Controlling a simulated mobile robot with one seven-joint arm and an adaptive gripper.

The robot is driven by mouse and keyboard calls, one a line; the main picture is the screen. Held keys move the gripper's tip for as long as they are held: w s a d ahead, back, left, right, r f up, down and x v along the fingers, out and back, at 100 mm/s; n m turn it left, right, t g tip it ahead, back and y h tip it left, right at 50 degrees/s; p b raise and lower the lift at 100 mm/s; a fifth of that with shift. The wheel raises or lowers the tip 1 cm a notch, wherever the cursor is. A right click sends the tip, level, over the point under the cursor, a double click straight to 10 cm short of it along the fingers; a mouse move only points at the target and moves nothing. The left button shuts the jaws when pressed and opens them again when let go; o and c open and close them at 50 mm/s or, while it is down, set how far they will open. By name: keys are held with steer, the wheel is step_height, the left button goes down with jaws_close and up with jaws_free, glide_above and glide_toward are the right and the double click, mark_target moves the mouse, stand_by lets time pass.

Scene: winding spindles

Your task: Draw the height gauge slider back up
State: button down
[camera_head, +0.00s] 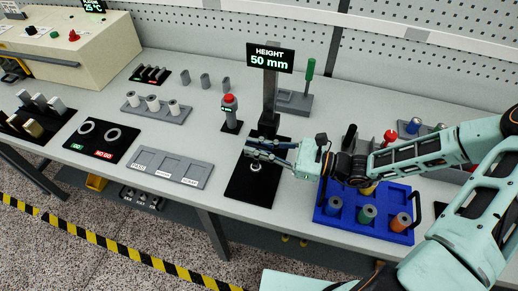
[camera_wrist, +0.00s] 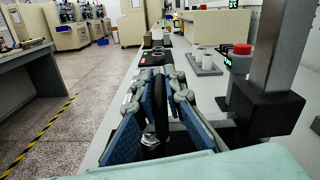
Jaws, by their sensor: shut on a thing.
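The height gauge stands at the middle of the bench, with a dark upright column (camera_head: 269,95) and a display (camera_head: 270,57) reading "HEIGHT 50 mm". Its black base plate (camera_head: 240,190) carries a small silver ring-like part (camera_head: 255,166). In the wrist view the column (camera_wrist: 284,50) rises at the right, with the black slider block (camera_wrist: 266,108) around it. My gripper (camera_head: 254,150) is in front of the column, above the base. In the wrist view its blue-padded fingers (camera_wrist: 164,82) are shut on a dark upright handle (camera_wrist: 160,100). The fingers partly hide the slider.
A red-topped post (camera_head: 230,110) stands left of the gauge. A blue tray (camera_head: 342,222) with coloured spools lies under my arm. A labelled grey tray (camera_head: 170,168) is at left.

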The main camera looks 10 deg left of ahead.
steer(key=shift+r, duration=0.1)
steer(key=shift+r+p, duration=2.3)
steer(key=shift+r, duration=0.3)
step_height(320, 180, up, 10)
steer(key=shift+r, duration=0.15)
steer(key=c, duration=2.4)
jaws_free()
steer(key=o, duration=0.4)
steer(key=shift+d, duration=0.1)
steer(key=shift+s+d, duration=0.15)
steer(key=shift+d, duration=1.55)
steer(key=shift+s+d, duration=0.15)
steer(key=shift+d, duration=1.55)
